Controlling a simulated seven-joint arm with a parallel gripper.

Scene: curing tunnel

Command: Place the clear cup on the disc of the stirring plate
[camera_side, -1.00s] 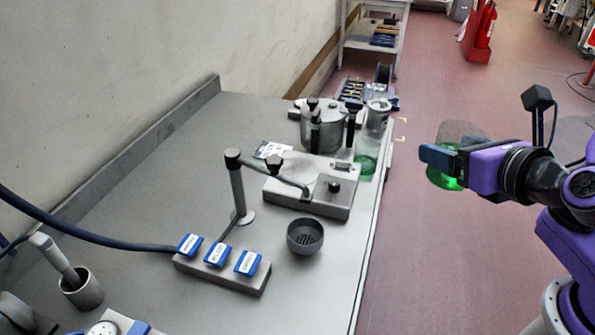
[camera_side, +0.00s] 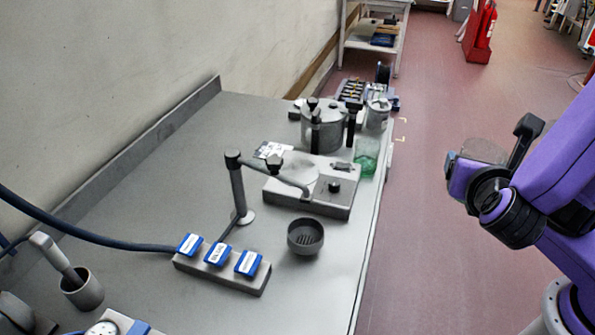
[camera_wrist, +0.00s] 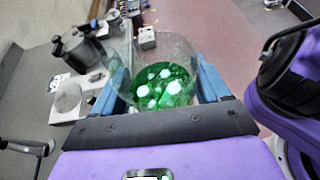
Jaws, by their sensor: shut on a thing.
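The clear cup (camera_wrist: 165,60) is between the two blue fingers of my gripper (camera_wrist: 163,88) in the wrist view. Its lower part shows bright green with several white spots. In the side view its clear upper part (camera_side: 484,150) shows above my gripper (camera_side: 456,172), which hides the rest. My gripper is shut on the cup and holds it off the right edge of the bench, over the floor. The stirring plate (camera_side: 285,191) is a grey box on the bench with a pale round disc (camera_side: 322,184). The disc also shows in the wrist view (camera_wrist: 67,98), bare.
A greenish clear vessel (camera_side: 367,158) stands at the bench edge beside the plate. A lidded metal pot (camera_side: 325,128) and a jar (camera_side: 377,113) are behind it. A dark bowl (camera_side: 305,237) stands in front.

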